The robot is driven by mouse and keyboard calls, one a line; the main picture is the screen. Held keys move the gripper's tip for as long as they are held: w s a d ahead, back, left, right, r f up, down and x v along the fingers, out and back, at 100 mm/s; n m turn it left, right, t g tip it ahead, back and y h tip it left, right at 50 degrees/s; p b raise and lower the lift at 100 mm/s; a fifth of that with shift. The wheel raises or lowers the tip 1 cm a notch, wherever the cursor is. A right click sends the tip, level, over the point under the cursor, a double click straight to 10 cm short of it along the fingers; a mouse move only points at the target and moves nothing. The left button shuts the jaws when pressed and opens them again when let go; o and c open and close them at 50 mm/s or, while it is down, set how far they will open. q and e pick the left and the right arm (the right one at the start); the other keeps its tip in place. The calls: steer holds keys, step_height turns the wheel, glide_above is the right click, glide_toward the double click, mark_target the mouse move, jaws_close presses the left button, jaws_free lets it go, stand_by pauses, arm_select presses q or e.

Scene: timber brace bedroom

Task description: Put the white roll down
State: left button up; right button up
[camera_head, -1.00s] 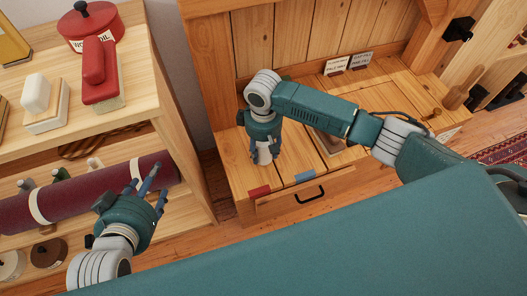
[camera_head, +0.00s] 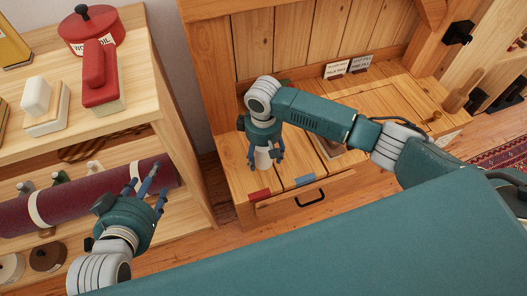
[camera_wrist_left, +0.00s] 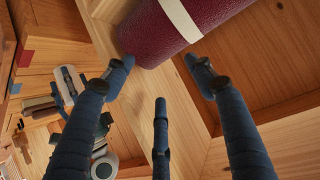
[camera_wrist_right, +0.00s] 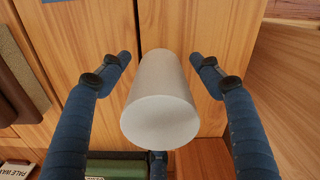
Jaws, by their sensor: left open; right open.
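The white roll (camera_head: 263,158) stands upright on the wooden bench top (camera_head: 235,180), near its left front part. In the right wrist view the white roll (camera_wrist_right: 160,105) sits between the spread fingers, with a gap on both sides. My right gripper (camera_head: 265,162) is open around the roll, pointing down, its fingers apart from it. My left gripper (camera_head: 150,185) is open and empty in front of the shelf unit at left. Its fingers also show spread in the left wrist view (camera_wrist_left: 160,80).
A dark red roll with a pale band (camera_head: 85,195) lies on the lower shelf by my left gripper. A red tin (camera_head: 92,30) and brushes stand on the shelf top. Two label cards (camera_head: 336,68) stand at the bench back. The bench's right front is mostly clear.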

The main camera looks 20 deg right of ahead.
steer(key=shift+r, duration=0.45)
step_height(320, 180, up, 6)
steer(key=shift+f+p, duration=0.25)
steer(key=shift+p, duration=0.9)
step_height(320, 180, up, 3)
steer(key=shift+r+p, duration=0.1)
steer(key=shift+p, duration=0.4)
steer(key=shift+r, duration=0.7)
steer(key=shift+r+p, duration=0.4)
steer(key=shift+r, duration=0.25)
steer(key=s+a+f+t+y, duration=0.25)
steer(key=s+a+f, duration=0.25)
steer(key=s+a, duration=0.5)
arm_select(q)
steer(key=s+a+f+g+y, duration=0.1)
steer(key=s+a+f+g, duration=0.1)
steer(key=s, duration=0.5)
steer(key=s+a+f+g+y, duration=0.1)
steer(key=s+f+g, duration=0.3)
steer(key=s, duration=0.4)
steer(key=shift+a+f+g, duration=0.4)
steer(key=shift+a+g, duration=0.4)
steer(key=shift+a, duration=0.1)
arm_select(e)
steer(key=s+d+r+m+t+h, duration=0.1)
steer(key=s+d+m, duration=0.3)
steer(key=s+d, duration=0.9)
steer(key=shift+d+r+h, duration=0.15)
steer(key=shift+d+h, duration=0.5)
steer(key=shift+d, duration=0.6)
